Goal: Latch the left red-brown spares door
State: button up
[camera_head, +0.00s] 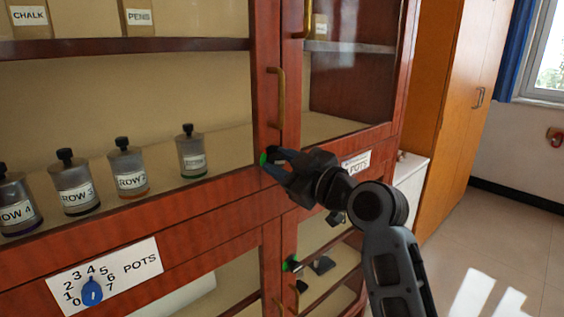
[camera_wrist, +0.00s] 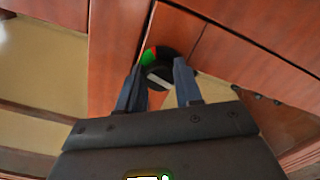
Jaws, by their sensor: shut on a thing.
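The red-brown cabinet has glazed doors; the upper left door (camera_head: 264,60) looks closed, with a brass handle (camera_head: 280,98). No "spares" label is readable. At its lower corner is a round black latch knob (camera_wrist: 157,74) with a pale bar and a green and red ring. My gripper (camera_head: 272,163) is shut on this knob, a blue-grey finger at each side; my gripper also shows in the wrist view (camera_wrist: 160,88). In the head view the fingers hide most of the knob, and a green patch shows at their tips.
A second latch with a green mark (camera_head: 290,265) sits lower down, near another brass handle. A blue dial (camera_head: 92,291) is on the POTS plate at lower left. Several jars stand on the shelf behind the glass. Free floor (camera_head: 515,235) lies at right.

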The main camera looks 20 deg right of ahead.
jog(key=m+p, duration=0.1)
jog(key=m, duration=0.3)
jog(key=shift+m, duration=0.3)
jog(key=m+p, duration=0.2)
jog(key=m, duration=0.1)
jog(key=shift+m, duration=0.4)
jog(key=m+p, duration=0.2)
jog(key=m, duration=0.1)
jog(key=shift+m+p, duration=0.9)
jog(key=shift+m, duration=1)
jog(key=o, duration=1)
jog(key=shift+o, duration=0.2)
